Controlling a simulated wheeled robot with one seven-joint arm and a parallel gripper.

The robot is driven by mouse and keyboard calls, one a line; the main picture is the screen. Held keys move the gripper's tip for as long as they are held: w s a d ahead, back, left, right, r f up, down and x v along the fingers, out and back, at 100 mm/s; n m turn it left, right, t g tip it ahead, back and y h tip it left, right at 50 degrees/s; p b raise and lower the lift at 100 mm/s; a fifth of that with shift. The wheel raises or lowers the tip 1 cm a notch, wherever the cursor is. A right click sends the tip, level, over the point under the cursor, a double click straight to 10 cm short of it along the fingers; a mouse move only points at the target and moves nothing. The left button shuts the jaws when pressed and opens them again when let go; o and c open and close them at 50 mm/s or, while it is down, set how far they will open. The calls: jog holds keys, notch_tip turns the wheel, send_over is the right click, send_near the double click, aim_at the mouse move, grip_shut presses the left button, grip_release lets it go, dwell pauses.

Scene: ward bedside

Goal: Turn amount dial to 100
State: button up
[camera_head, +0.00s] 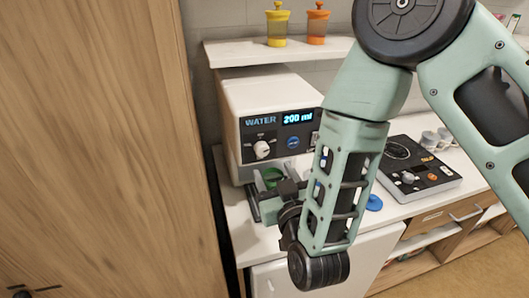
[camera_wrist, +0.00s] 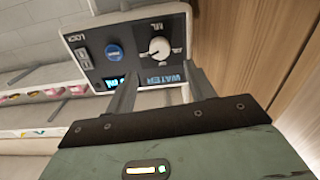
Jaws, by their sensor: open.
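The white water dispenser (camera_head: 275,92) stands on the counter, and its lit display (camera_head: 298,117) reads 200 ml. The amount dial (camera_head: 262,150) is a white knob on the dark front panel, left of a blue button (camera_head: 293,142). In the wrist view the panel appears upside down, with the dial (camera_wrist: 160,48) ringed by small marks too small to read. My gripper (camera_wrist: 160,78) is open and empty. Its two fingers are spread below the dial in that view, apart from it. In the head view my gripper is low in front of the dispenser, partly hidden by my wrist.
A green item (camera_head: 272,178) sits below the panel, partly hidden by my gripper. A blue disc (camera_head: 374,202) and a black hotplate-like device (camera_head: 408,167) are to the right. Yellow (camera_head: 277,26) and orange (camera_head: 317,26) lidded containers stand on the shelf. A wooden panel (camera_head: 100,150) borders the left.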

aim_at(263, 151)
jog(key=p+x, duration=0.3)
jog(key=x, duration=0.5)
jog(key=c, duration=1)
